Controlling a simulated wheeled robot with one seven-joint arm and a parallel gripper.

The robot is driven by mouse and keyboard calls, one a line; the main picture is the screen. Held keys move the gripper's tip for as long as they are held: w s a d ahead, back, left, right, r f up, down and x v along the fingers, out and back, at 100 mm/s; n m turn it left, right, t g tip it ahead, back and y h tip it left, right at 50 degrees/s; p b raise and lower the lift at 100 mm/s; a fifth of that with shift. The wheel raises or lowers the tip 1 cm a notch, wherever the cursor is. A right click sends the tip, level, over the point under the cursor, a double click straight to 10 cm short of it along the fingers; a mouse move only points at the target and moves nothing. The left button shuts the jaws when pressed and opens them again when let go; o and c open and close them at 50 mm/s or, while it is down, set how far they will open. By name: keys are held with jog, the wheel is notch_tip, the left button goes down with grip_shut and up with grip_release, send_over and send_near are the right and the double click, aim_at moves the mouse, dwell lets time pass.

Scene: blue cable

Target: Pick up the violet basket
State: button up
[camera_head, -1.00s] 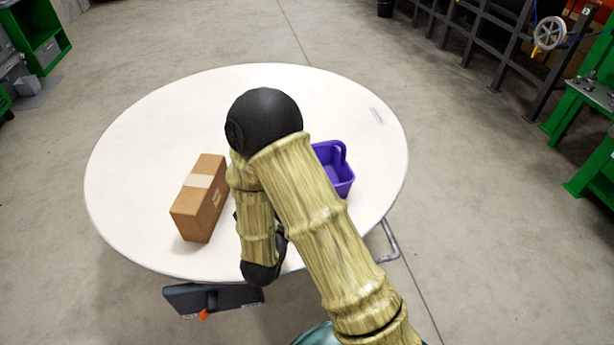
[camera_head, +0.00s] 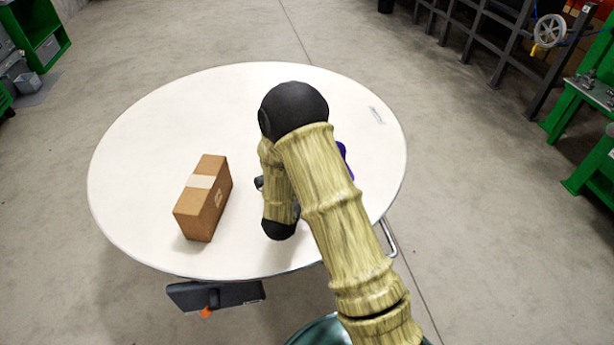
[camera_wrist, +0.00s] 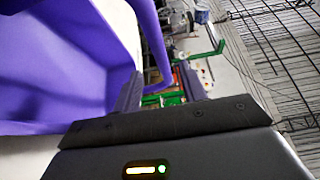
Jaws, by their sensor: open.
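The violet basket (camera_head: 345,160) stands on the right part of the white round table (camera_head: 130,200). In the head view my arm hides all but a sliver of it. In the wrist view the basket (camera_wrist: 60,70) fills the left side, close to my gripper (camera_wrist: 160,75). Its upright handle (camera_wrist: 152,40) appears in the gap between the two fingers. The fingers are apart and not closed on it. I cannot tell whether either finger touches the basket. In the head view my gripper is mostly hidden behind the arm.
A brown cardboard box (camera_head: 203,200) stands on the table, left of my arm. The back and left of the tabletop are clear. A dark shelf frame (camera_head: 480,40) and green equipment (camera_head: 580,110) stand beyond the table at the right.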

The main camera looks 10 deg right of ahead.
jog(key=x, duration=0.1)
jog(key=p+x, duration=0.1)
jog(key=x, duration=0.3)
jog(key=shift+w+a+r, duration=0.1)
jog(key=shift+w+a, duration=0.15)
jog(key=shift+w, duration=0.05)
jog(key=shift+c, duration=0.2)
grip_shut()
